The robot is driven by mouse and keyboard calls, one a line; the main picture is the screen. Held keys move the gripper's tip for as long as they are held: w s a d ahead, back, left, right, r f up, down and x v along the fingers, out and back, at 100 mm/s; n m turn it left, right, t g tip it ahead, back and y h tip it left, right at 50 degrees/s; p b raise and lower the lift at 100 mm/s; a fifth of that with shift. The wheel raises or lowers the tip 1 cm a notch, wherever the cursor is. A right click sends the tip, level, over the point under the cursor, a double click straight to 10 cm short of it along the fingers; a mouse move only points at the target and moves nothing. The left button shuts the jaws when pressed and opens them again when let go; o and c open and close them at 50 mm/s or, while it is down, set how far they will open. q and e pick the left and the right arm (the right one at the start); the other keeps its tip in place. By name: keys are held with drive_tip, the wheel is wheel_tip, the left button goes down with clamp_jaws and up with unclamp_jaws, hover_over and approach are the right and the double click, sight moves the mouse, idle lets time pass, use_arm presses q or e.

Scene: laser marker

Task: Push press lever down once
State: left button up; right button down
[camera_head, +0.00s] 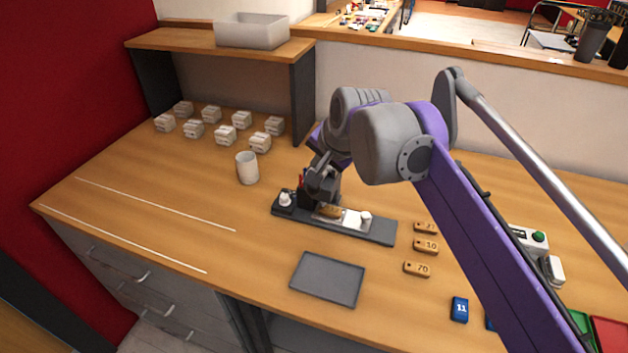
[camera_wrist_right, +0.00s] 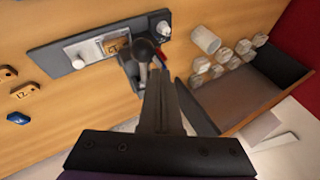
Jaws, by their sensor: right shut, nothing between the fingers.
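The press sits on a long dark base plate (camera_head: 378,232), also seen in the wrist view (camera_wrist_right: 55,64). In the wrist view, a dark round knob (camera_wrist_right: 143,48), apparently on the press lever, shows just beyond my fingertips. A wooden tag (camera_head: 330,211) lies on the light bed (camera_head: 351,218) of the press; its edge also shows in the wrist view (camera_wrist_right: 113,47). My right gripper (camera_head: 322,186) is shut and empty at the press, its fingers (camera_wrist_right: 157,78) close to the knob; I cannot tell whether they touch. My gripper hides much of the press. My left gripper is out of view.
Several wooden number tags (camera_head: 426,246) lie right of the base, with a blue tag (camera_head: 459,309) nearer. An empty dark tray (camera_head: 327,279) lies in front. A white cup (camera_head: 247,168) and several white stacks (camera_head: 240,120) stand at the left, by a raised shelf (camera_head: 190,41).

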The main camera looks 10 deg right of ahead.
drive_tip(key=shift+f, duration=0.4)
drive_tip(key=shift+s+a+f+b, duration=0.2)
drive_tip(key=shift+f+b, duration=0.1)
drive_tip(key=shift+f, duration=0.3)
drive_tip(key=shift+s+a+f+b, duration=0.15)
drive_tip(key=shift+f+b, duration=0.1)
drive_tip(key=shift+f, duration=0.3)
idle(1.2)
drive_tip(key=shift+d, duration=0.1)
idle(0.4)
drive_tip(key=shift+w+d+r+p, duration=0.15)
drive_tip(key=shift+w+r+p, duration=0.05)
drive_tip(key=shift+r+p, duration=0.65)
drive_tip(key=shift+w+d+r+p, duration=0.1)
drive_tip(key=shift+w+r+p, duration=0.1)
drive_tip(key=shift+r+p, duration=0.55)
drive_tip(key=shift+w+r+p, duration=0.1)
drive_tip(key=shift+r+p, duration=0.55)
drive_tip(key=r+p, duration=0.2)
drive_tip(key=w+r+p, duration=0.1)
drive_tip(key=shift+d+r, duration=0.25)
drive_tip(key=shift+d, duration=0.1)
drive_tip(key=shift+s, duration=0.1)
